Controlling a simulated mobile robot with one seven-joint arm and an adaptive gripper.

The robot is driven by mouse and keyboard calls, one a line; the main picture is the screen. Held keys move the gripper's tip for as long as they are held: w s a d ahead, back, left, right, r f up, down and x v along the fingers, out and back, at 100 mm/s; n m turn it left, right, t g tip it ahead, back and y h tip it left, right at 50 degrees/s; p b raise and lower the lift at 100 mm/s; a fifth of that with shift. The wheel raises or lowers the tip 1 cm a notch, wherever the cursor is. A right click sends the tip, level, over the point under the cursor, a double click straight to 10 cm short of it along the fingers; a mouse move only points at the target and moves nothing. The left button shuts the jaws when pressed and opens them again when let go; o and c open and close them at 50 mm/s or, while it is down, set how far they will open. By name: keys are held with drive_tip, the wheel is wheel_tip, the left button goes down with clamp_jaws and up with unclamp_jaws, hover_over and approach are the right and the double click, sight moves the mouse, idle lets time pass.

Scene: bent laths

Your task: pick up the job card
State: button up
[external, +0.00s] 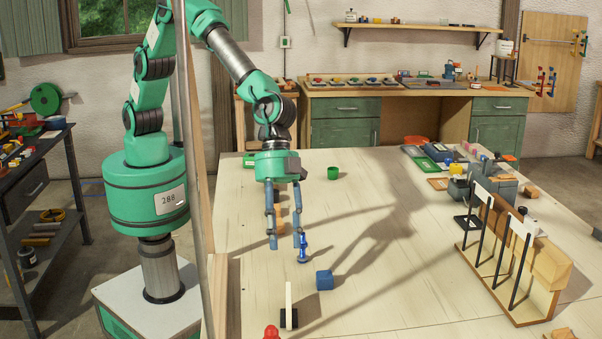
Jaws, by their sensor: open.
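A thin pale upright piece (288,297) stands in a small black base (289,319) near the front of the table. It is seen nearly edge-on and may be the job card, but I cannot read any marking on it. My gripper (286,243) points down with its two blue-grey fingers apart and nothing held between them. It is above the table, beyond the pale piece in the picture and apart from it.
A small blue peg-like piece (303,250) shows beside the right fingertip. A blue block (324,280) lies right of the pale piece; a red object (271,332) is at the front edge. A wooden rack (508,278) stands at right. The middle of the table is clear.

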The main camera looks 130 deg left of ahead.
sight(289, 307)
drive_tip(key=shift+b+x, duration=0.5)
drive_tip(key=shift+x, duration=3.75)
drive_tip(key=shift+b+x, duration=0.5)
drive_tip(key=shift+x, duration=2.1)
drive_tip(key=shift+w+a, duration=0.1)
drive_tip(key=shift+a, duration=0.05)
clamp_jaws()
